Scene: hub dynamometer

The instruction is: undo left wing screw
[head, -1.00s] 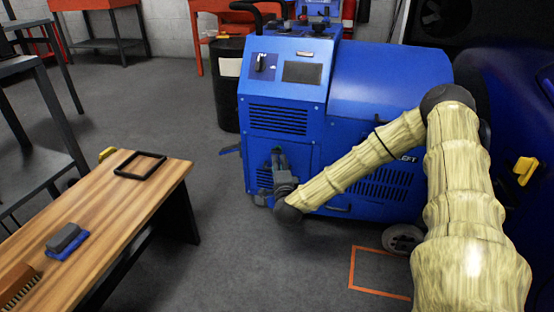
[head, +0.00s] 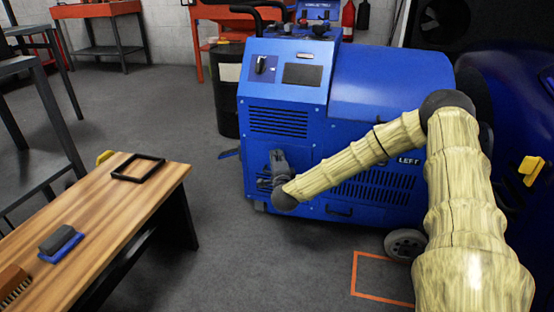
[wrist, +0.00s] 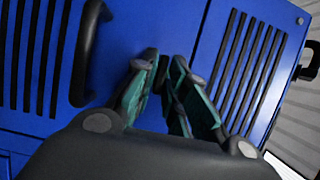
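The blue dynamometer cabinet (head: 385,100) stands in the middle of the head view, with a "LEFT" label (head: 408,160) on its front. My gripper (head: 277,157) is at the lower left of this front, below the upper vent slots. In the wrist view its two green-and-grey fingers (wrist: 165,66) point at the blue panel (wrist: 170,25), tips close together with a narrow dark gap. The left wing screw cannot be made out in either view; the fingers may hide it.
A black handle (wrist: 92,55) is left of the fingers in the wrist view, with vent slots (wrist: 238,70) to the right. A wooden bench (head: 100,215) with a black frame (head: 138,168) and brushes stands at left. An orange floor outline (head: 383,296) and a wheel (head: 405,245) are below my arm.

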